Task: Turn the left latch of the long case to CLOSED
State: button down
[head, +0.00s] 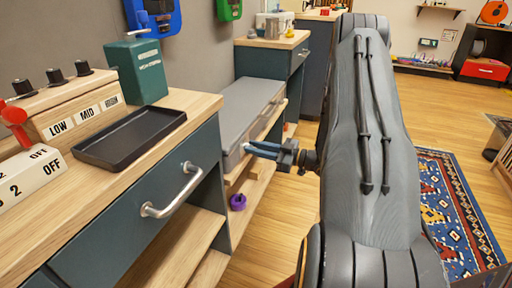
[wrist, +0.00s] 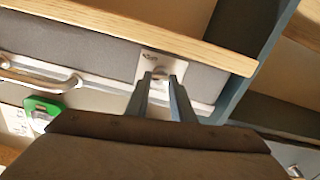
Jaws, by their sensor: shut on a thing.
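The long case (head: 250,100) is grey and lies on a low wooden shelf beyond the near cabinet. My gripper (head: 250,149) reaches its front side from the right, fingers pointing left. In the wrist view the case (wrist: 85,50) shows a grey side with metal edging. A pale metal latch plate (wrist: 148,66) is on it. My gripper (wrist: 161,80) is shut on the small latch (wrist: 160,74) at this plate, and the fingertips partly hide it. I cannot read any mark for the latch's position. A metal handle (wrist: 45,78) is to the left.
A wooden board edge (wrist: 130,30) runs close along the case in the wrist view. A green object (wrist: 41,108) shows at lower left. The near cabinet's drawer handle (head: 172,196) juts out, and a purple ring (head: 238,202) sits low beside the shelf. Open floor (head: 275,215) lies right.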

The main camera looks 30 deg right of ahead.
jog(key=shift+s+a+f+n+p, duration=0.15)
jog(key=shift+n+p, duration=1.6)
jog(key=shift+n, duration=2.3)
jog(key=shift+f+n+p, duration=0.1)
jog(key=shift+n+p, duration=1.6)
jog(key=shift+n, duration=2.35)
jog(key=c, duration=1.5)
grip_release()
jog(key=shift+c, duration=0.2)
